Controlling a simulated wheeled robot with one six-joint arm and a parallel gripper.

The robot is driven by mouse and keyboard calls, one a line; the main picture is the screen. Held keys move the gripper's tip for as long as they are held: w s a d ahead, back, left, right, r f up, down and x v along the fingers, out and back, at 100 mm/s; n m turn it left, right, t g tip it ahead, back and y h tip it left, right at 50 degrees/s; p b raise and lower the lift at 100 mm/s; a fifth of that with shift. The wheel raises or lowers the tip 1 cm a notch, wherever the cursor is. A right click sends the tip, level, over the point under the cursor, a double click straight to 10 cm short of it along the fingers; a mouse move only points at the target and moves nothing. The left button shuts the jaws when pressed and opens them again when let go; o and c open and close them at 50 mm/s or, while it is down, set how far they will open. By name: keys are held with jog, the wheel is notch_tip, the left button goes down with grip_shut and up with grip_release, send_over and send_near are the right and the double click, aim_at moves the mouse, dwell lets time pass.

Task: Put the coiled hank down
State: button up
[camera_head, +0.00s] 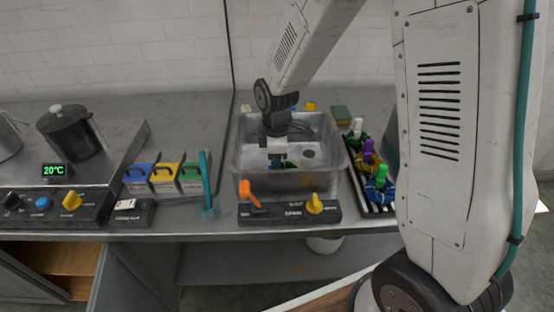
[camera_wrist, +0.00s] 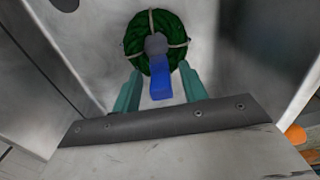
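The coiled hank (camera_wrist: 134,40) is a green ring bound with pale ties, with a grey knob and a blue tab (camera_wrist: 160,78) at its middle. In the wrist view it lies beyond my fingers, at the top centre. In the head view only a bit of green (camera_head: 287,164) shows below my gripper (camera_head: 277,158), inside the metal sink (camera_head: 243,180). My gripper's two teal fingers (camera_wrist: 160,85) stand apart, one on each side of the blue tab, with gaps visible. I cannot tell whether the fingertips touch the coil.
A control panel (camera_head: 290,213) with orange and yellow levers is in front. Left are a teal post (camera_head: 206,180), coloured boxes (camera_head: 165,178) and a dark pot (camera_head: 72,132). The sink's walls surround my gripper.

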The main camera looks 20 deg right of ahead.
notch_tip(320, 180, up, 12)
jog(key=shift+r, duration=0.25)
dwell(0.4)
jog(key=s+d+r+m, duration=0.2)
jog(key=s+r+m, duration=0.1)
jog(key=s, duration=0.5)
jog(key=s+d+r+m, duration=0.2)
jog(key=s+m, duration=0.4)
jog(key=s, duration=0.3)
jog(key=s+d+r+m+t, duration=0.1)
jog(key=s+d+r+m, duration=0.1)
jog(key=s+r+m, duration=0.3)
jog(key=s, duration=0.3)
jog(key=shift+s, duration=0.3)
jog(key=shift+d, duration=0.1)
jog(key=shift+c, duration=0.7)
